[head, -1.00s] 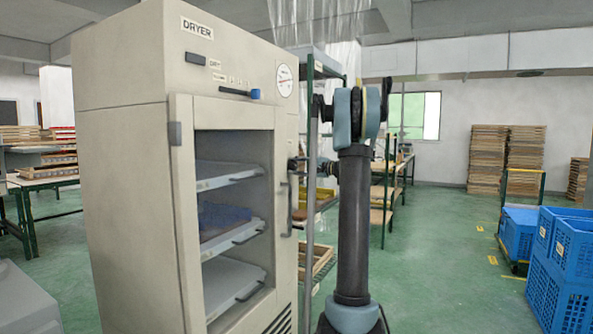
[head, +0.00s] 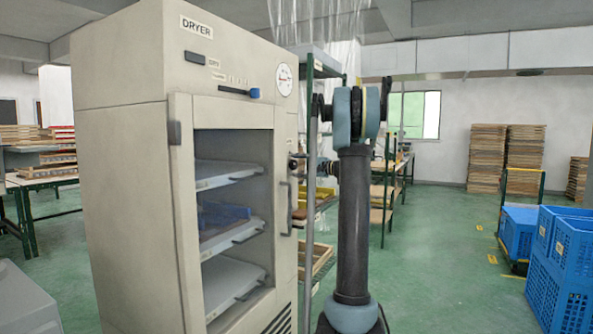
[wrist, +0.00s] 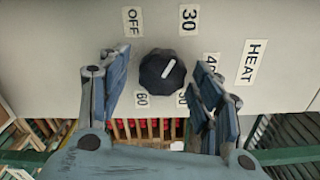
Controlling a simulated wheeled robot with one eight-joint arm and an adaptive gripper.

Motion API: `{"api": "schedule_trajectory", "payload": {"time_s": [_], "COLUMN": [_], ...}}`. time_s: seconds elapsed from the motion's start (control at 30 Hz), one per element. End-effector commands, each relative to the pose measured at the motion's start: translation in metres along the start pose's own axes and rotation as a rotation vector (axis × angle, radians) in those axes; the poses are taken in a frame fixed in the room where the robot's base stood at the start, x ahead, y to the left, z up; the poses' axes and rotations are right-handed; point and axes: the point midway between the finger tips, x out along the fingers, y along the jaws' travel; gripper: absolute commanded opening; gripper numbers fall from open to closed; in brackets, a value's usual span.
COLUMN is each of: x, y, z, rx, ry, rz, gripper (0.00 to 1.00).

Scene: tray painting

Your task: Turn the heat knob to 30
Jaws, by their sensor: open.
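The heat knob (wrist: 157,85) is black and round, on a pale panel in the wrist view. Its white pointer line slants up and slightly right, roughly toward the "30" label (wrist: 189,19). The "OFF" label (wrist: 132,21) is at upper left, and the "HEAT" label (wrist: 251,62) is at right. My gripper (wrist: 160,92) is open, with one finger on each side of the knob and visible gaps between them. The right finger partly covers the labels there.
The dryer has a blue-ended slider (head: 254,94), a round dial (head: 284,80) and a door handle (head: 286,208) near my arm. A shelf rack (head: 310,120) stands close behind my arm. Blue crates (head: 563,262) are at right, with open green floor between.

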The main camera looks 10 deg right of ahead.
Motion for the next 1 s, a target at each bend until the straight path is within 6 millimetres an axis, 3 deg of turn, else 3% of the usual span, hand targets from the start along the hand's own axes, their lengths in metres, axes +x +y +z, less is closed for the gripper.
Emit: {"api": "schedule_trajectory", "payload": {"time_s": [0.17,0.7,1.0], "x": [-0.013,-0.105,-0.119], "y": [0.0,0.001,0.001], "z": [0.0,-0.002,-0.002], "rx": [0.0,0.001,0.001], "ry": [0.001,0.003,0.002], "rz": [-0.001,0.0,0.001], "gripper": [0.59,0.59,0.59]}}
